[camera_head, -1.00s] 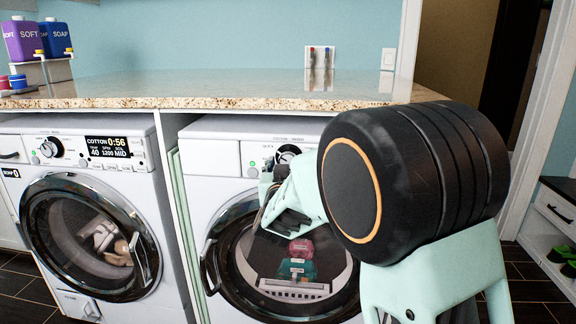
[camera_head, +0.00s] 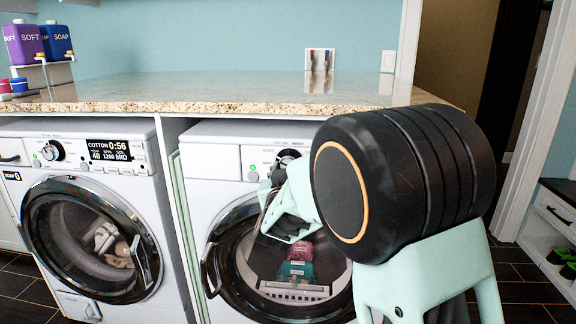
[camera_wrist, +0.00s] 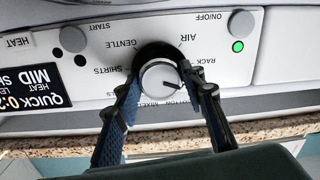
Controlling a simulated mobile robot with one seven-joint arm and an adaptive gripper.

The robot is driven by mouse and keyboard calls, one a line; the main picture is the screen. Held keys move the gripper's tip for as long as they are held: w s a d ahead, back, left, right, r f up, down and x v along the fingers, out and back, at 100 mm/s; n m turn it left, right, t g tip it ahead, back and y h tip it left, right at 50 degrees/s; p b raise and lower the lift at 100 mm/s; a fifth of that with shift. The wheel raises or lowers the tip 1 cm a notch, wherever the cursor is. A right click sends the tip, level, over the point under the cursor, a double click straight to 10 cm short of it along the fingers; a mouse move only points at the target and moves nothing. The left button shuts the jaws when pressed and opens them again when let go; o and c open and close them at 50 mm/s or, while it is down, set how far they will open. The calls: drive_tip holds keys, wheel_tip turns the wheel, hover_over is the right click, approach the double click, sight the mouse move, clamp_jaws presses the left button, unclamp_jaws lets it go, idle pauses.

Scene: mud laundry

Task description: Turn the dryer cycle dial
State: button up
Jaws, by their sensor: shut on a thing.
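The dryer (camera_head: 214,158) is the right-hand white machine under the counter. Its cycle dial (camera_wrist: 162,80) is a round grey knob in a black ring, seen upside down in the wrist view; part of it shows in the head view (camera_head: 289,155). A dark pointer mark on the knob faces right and slightly down in the wrist view, toward the side with RACK. My gripper (camera_wrist: 160,81) is shut on the dial, with one blue-and-black finger on each side. In the head view, my arm hides the panel to the right of the dial.
A granite counter (camera_head: 200,92) overhangs the dryer panel closely. The washer (camera_head: 163,180) stands to the left, its display lit. The dryer's round door (camera_head: 228,296) is closed below.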

drive_tip(key=n+p, duration=0.4)
drive_tip(key=shift+r, duration=0.2)
drive_tip(key=n+p, duration=0.3)
drive_tip(key=n, duration=0.1)
drive_tip(key=n+p, duration=0.3)
drive_tip(key=n, duration=0.1)
drive_tip(key=shift+p, duration=0.4)
drive_tip(key=shift+n+h+p, duration=0.3)
drive_tip(key=shift+n+p, duration=0.55)
drive_tip(key=shift+n, duration=0.15)
drive_tip(key=shift+f, duration=0.15)
drive_tip(key=o, duration=1.2)
drive_tip(key=shift+c, duration=0.2)
drive_tip(key=shift+s, duration=0.15)
